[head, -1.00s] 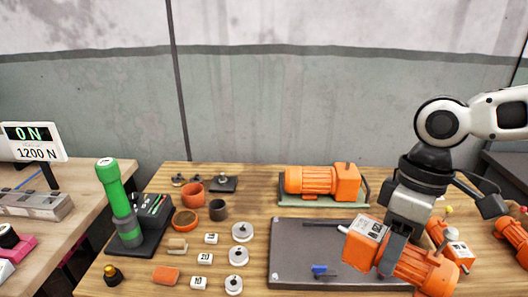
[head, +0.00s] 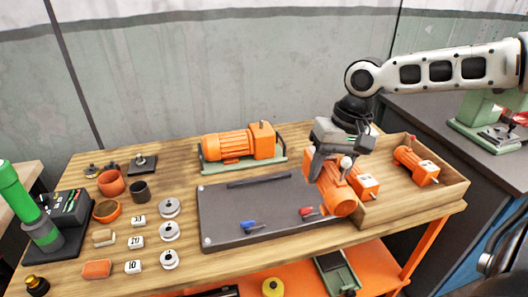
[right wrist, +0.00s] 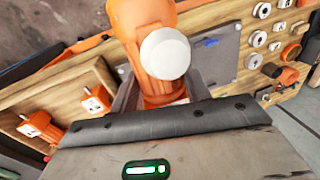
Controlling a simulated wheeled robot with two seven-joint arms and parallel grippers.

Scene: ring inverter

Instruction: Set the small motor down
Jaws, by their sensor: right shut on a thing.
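My right gripper (head: 333,170) is shut on an orange small motor (head: 342,202), which hangs tilted below it. In the head view the motor is over the right end of the dark grey mat (head: 225,215), beside the left wall of a wooden tray. I cannot tell whether it touches anything. In the right wrist view the motor (right wrist: 130,18) is between the fingers, its round white end (right wrist: 165,53) facing the camera. My left gripper is not in view.
The wooden tray (head: 400,208) holds orange motors, one at its right (head: 415,165) and one partly hidden (head: 364,186). A blue-handled tool (head: 250,226) and a red-handled tool (head: 307,211) lie on the mat. A larger orange motor (head: 238,143) stands behind it. The mat's middle is bare.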

